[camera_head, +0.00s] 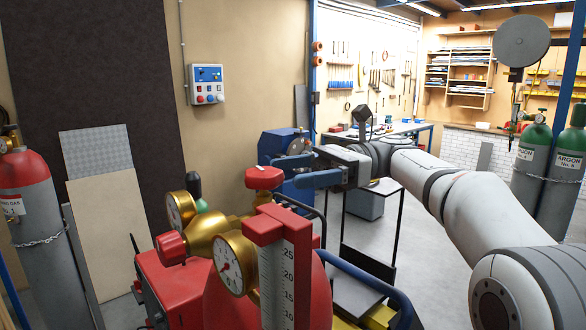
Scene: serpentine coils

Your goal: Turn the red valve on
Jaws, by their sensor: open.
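The red valve (264,178) is a red knob on top of the brass regulator (205,240), left of centre in the head view. A second red knob (171,247) sticks out to the left of the regulator. My gripper (280,171) has two blue fingers pointing left, spread apart. Its fingertips are at the right side of the red valve in the picture. I cannot tell whether they touch it or how far behind it they are. The gripper holds nothing that I can see.
Two round gauges flank the regulator, one of them facing me (235,264). A red flowmeter column with a white scale (272,285) stands close in front. A red machine (175,290) is at lower left. A blue machine (285,143) is behind the gripper. Grey floor shows to the right.

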